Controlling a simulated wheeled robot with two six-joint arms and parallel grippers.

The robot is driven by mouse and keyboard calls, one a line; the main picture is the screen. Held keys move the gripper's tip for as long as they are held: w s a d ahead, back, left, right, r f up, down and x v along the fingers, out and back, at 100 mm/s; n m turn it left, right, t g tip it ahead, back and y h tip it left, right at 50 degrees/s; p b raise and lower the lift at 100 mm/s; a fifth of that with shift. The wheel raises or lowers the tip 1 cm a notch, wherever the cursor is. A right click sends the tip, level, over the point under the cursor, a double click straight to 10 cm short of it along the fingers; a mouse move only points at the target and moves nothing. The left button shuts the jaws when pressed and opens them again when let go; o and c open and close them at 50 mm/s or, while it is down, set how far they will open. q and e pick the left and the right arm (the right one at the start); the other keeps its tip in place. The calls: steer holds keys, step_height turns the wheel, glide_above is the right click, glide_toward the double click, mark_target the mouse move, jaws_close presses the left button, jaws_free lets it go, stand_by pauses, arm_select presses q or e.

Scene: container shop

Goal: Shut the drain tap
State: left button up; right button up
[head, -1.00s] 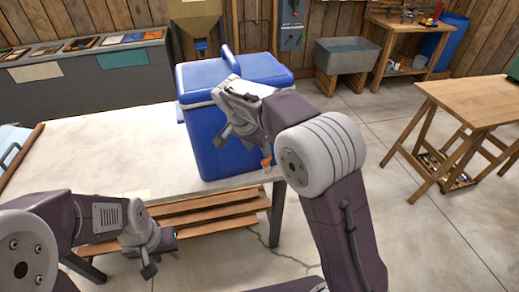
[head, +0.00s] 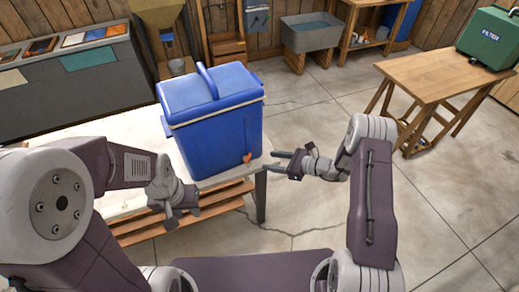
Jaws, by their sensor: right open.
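The drain tap is a small orange-red fitting (head: 247,158) low on the right end of the blue cooler (head: 215,138). The cooler's lid is down and it stands near the right end of the pale table. Its handle position is too small to read. My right gripper (head: 278,161) is open and empty, just right of the tap and apart from it, with its fingers pointing left toward it. My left gripper (head: 180,215) is at the table's front edge, left of the tap; its fingers look spread and hold nothing.
The pale table (head: 110,135) has free room left of the cooler. A wooden table (head: 430,80) with a green filter box (head: 490,38) stands at the right. A grey sink (head: 310,35) is at the back. The floor right of the cooler is open.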

mark_target(249, 158)
steer(key=p+x, duration=0.1)
steer(key=x, duration=0.8)
steer(key=shift+w+a+f, duration=0.1)
steer(key=shift+w+a, duration=0.05)
steer(key=shift+a, duration=0.1)
